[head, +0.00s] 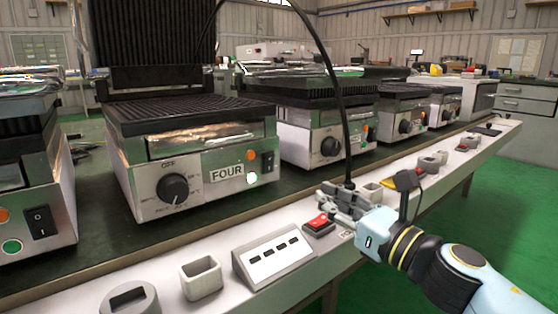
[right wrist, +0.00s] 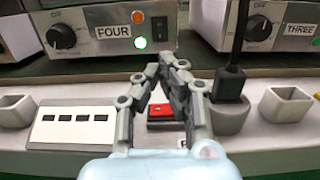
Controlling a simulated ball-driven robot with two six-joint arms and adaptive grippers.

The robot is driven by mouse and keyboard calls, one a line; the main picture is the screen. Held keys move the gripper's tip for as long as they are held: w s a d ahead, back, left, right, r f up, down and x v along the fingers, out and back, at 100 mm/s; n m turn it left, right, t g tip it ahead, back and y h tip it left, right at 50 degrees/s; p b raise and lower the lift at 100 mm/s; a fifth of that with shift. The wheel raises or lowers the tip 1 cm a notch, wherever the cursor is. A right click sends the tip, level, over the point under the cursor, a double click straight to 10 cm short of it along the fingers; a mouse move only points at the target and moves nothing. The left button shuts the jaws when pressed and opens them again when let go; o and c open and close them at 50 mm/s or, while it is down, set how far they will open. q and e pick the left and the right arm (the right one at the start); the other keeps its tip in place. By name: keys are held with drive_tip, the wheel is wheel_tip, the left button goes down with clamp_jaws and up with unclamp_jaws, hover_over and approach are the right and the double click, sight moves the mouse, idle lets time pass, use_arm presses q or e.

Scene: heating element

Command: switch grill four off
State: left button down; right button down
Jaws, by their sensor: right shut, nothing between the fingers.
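Grill four (head: 190,150) stands on the bench with its ribbed lid raised. My right gripper (head: 328,195) is shut and empty in front of the bench edge, right of grill four. It also shows in the right wrist view (right wrist: 160,65), partly in front of a red switch (right wrist: 160,109). My left gripper is out of view.
A black plug (right wrist: 229,84) with a tall cable stands in a grey holder (right wrist: 230,116) just right of my gripper. A white slotted block (head: 273,257) and a square cup (head: 201,277) sit left. Grill three (head: 320,140) stands to the right.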

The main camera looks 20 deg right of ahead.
sight(271, 159)
drive_tip(key=shift+w+r, duration=0.15)
drive_tip(key=shift+r, duration=0.15)
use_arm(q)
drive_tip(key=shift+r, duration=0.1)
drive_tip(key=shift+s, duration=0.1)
